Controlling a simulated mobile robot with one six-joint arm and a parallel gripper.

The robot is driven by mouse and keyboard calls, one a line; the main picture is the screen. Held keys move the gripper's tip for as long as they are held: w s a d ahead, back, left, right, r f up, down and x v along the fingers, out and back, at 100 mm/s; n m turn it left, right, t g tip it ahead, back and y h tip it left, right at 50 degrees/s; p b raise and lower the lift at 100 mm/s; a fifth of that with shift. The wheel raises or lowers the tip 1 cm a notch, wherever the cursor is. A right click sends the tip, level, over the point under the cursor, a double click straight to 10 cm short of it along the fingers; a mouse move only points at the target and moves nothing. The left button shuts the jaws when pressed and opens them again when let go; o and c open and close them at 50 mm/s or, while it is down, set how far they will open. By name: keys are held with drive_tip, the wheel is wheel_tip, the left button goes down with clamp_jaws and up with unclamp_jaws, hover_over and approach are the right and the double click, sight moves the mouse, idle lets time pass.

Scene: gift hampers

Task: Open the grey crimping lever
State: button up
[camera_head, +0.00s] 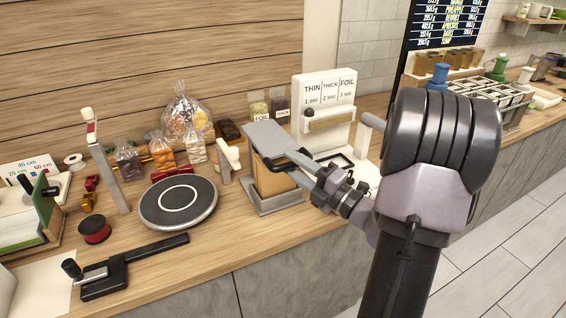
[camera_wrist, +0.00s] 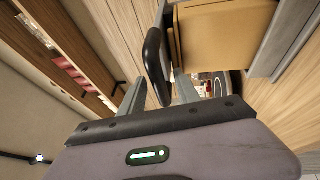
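My gripper (camera_head: 303,164) is at the right side of this lever, pointing left. In the wrist view, the two fingers of my gripper (camera_wrist: 160,95) are apart. A black rounded part (camera_wrist: 154,62) shows between them with gaps visible; I cannot tell whether it touches a finger. The tan block (camera_wrist: 222,38) is close ahead. My arm and hand hide the near right side of the lever.
A white heat sealer (camera_head: 324,92) stands just behind and right of my gripper. A black round turntable (camera_head: 178,203) is left of the crimper. Wrapped bags (camera_head: 187,115) stand behind it. A black tool (camera_head: 105,278) lies at the front left.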

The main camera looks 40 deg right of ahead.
sight(274, 145)
drive_tip(key=shift+x, duration=1.6)
clamp_jaws()
drive_tip(key=shift+r, duration=0.1)
